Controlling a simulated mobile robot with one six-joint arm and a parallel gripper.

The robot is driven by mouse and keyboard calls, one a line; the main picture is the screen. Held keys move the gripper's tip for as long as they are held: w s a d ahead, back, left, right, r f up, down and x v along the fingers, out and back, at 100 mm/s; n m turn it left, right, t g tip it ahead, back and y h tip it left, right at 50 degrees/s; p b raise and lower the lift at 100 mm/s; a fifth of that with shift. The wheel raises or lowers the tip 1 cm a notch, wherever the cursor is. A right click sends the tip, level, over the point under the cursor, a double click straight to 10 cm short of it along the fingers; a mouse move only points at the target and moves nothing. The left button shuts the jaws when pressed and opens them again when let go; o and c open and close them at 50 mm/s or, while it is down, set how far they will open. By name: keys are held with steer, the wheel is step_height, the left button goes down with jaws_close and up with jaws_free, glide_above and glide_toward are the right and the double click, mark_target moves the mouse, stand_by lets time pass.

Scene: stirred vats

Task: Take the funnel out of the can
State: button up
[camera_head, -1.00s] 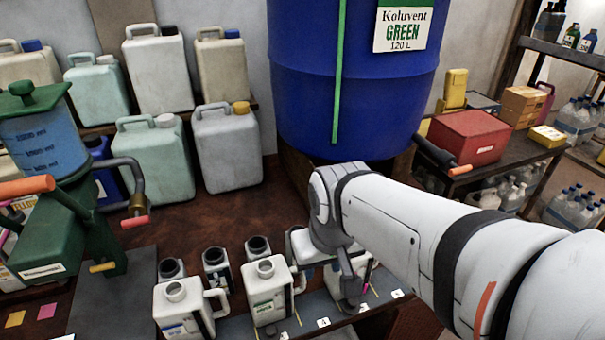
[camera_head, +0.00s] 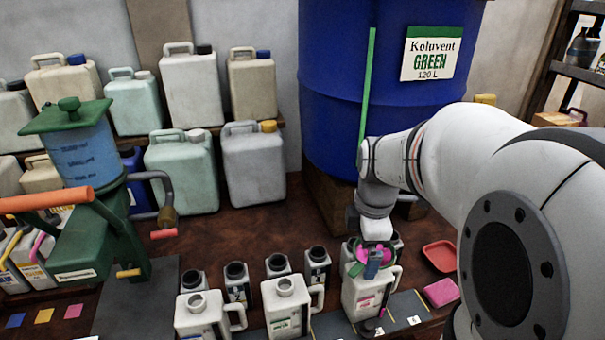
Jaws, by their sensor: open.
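A white can (camera_head: 362,298) with a handle and a pink label stands at the right end of the front row. A pink round piece (camera_head: 388,251), apparently the funnel, shows at its mouth. My gripper (camera_head: 372,264) points down right over this can, with its fingers in front of the pink piece. It is open. A green piece beside the fingers is too small to make out. The can's mouth and the funnel's lower part are hidden.
Two similar white cans (camera_head: 286,306) stand to the left, with several smaller dark-mouthed bottles (camera_head: 237,284) behind. A red tray (camera_head: 440,257) and pink sponge-like block (camera_head: 441,292) lie at the right. A big blue drum (camera_head: 335,90) rises behind. The brown bench behind the bottles is clear.

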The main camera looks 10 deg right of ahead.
steer(key=w+d+n+p, duration=0.1)
steer(key=w+d+n, duration=0.35)
steer(key=n, duration=0.45)
steer(key=shift+g, duration=0.4)
steer(key=f, duration=0.5)
steer(key=d+f, duration=0.1)
steer(key=f, duration=0.2)
steer(key=shift+s+f+p, duration=0.1)
steer(key=shift+f+p, duration=0.15)
steer(key=shift+p, duration=0.05)
steer(key=c, duration=0.7)
